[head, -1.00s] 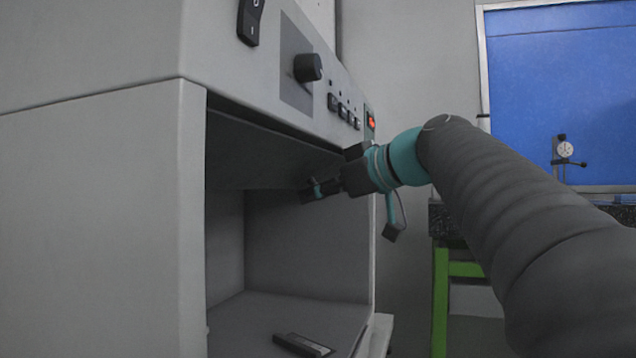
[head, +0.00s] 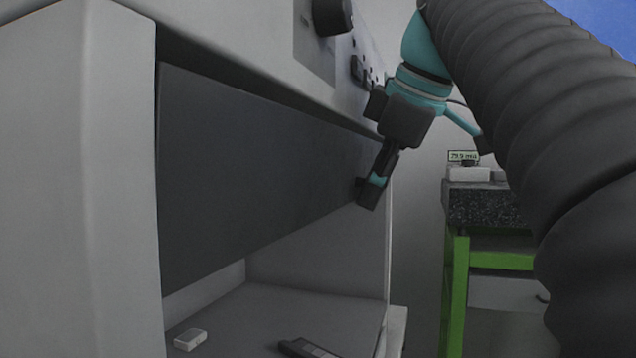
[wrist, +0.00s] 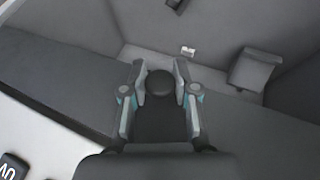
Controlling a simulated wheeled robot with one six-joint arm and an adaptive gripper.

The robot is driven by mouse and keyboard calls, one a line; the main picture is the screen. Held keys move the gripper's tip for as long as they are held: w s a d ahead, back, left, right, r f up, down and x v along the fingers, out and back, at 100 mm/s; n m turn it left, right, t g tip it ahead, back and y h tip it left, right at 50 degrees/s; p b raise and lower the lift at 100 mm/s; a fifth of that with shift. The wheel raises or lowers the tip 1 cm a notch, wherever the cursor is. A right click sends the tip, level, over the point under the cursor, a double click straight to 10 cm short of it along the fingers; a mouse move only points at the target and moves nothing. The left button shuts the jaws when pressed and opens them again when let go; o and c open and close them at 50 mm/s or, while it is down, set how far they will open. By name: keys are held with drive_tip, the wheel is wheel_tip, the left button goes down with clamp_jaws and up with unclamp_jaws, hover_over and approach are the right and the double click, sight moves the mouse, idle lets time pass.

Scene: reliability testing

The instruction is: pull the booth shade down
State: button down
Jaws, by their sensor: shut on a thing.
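The booth shade (head: 255,160) is a dark grey panel hanging across the upper part of the booth opening, with open space below its lower edge. It also shows as a dark band in the wrist view (wrist: 60,80). My gripper (head: 372,190) points down at the shade's right end, near its lower edge. In the wrist view its two fingers (wrist: 160,88) are shut on a round black knob (wrist: 160,83) at the shade. The knob is hidden behind the fingers in the head view.
The booth floor (head: 250,320) holds a small white block (head: 189,340) and a dark flat object (head: 305,348). Control knobs (head: 331,16) sit on the booth front above. A green-legged bench (head: 458,290) with a speckled top stands at right.

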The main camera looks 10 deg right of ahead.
drive_tip(key=shift+d+r+h, duration=0.15)
drive_tip(key=shift+d+h, duration=0.05)
drive_tip(key=shift+h, duration=0.1)
drive_tip(key=shift+s, duration=0.1)
drive_tip(key=c, duration=0.9)
unclamp_jaws()
